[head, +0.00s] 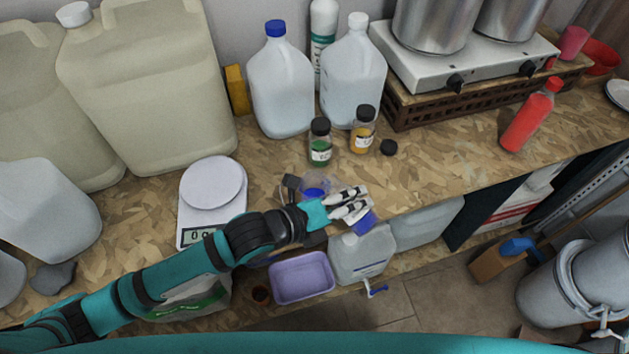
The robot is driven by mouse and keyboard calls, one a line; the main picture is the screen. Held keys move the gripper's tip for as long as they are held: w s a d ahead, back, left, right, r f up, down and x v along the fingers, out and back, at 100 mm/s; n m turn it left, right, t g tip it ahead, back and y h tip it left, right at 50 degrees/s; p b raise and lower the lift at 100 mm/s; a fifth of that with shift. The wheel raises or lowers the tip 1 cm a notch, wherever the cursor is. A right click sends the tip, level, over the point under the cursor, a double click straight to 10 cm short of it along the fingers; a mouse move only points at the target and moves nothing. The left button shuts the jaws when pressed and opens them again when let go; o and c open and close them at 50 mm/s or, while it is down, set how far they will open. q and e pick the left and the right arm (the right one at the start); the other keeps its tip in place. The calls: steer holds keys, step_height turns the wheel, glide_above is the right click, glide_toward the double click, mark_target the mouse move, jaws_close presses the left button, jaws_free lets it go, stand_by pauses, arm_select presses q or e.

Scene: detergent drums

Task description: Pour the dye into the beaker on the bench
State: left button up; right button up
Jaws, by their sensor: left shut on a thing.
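My left gripper (360,201) reaches in over the bench's front edge, its pale fingers pointing right. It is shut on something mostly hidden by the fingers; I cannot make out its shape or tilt. A blue patch (364,222) shows just below the fingers; I cannot tell whether it is the held thing or a cap underneath. A small clear vessel with blue in it, seemingly the beaker (315,186), stands on the bench just left of the fingers, partly hidden by my wrist. A green bottle (320,143) and an orange bottle (363,130), both black-capped, stand behind. My right gripper is out of view.
A loose black cap (388,147) lies beside the orange bottle. A scale (212,185) stands left, clear jugs (280,92) behind, and a red bottle (531,115) right. Below the bench edge are a purple tub (302,278) and a jug (360,258).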

mark_target(349, 224)
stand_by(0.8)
arm_select(q)
steer(key=m+p, duration=0.1)
steer(key=p, duration=0.1)
steer(key=r+m+t+y+p, duration=0.1)
steer(key=p, duration=0.1)
steer(key=r+m+y+p, duration=0.1)
steer(key=p, duration=0.1)
steer(key=shift+w+a+r, duration=0.15)
steer(key=shift+w+a, duration=0.15)
steer(key=shift+m+t+y+p, duration=0.3)
steer(key=shift+t, duration=0.1)
steer(key=shift+m+y, duration=0.3)
steer(key=shift+m, duration=0.2)
steer(key=f+b, duration=0.2)
steer(key=f, duration=0.2)
steer(key=shift+s+d+f+b, duration=0.25)
steer(key=shift+f+b, duration=0.1)
steer(key=shift+b, duration=0.05)
steer(key=shift+s+d+r+m+t+y+p, duration=0.15)
steer(key=shift+d+r+m+t+y+p, duration=0.25)
steer(key=shift+p, duration=0.6)
steer(key=shift+s+f+m+t+p, duration=0.35)
steer(key=shift+m+t, duration=0.15)
steer(key=shift+m, duration=0.2)
steer(key=shift+s+d+f+m+t+y, duration=0.1)
steer(key=shift+d+f+m+t+y, duration=0.2)
steer(key=shift+m+t+y, duration=0.4)
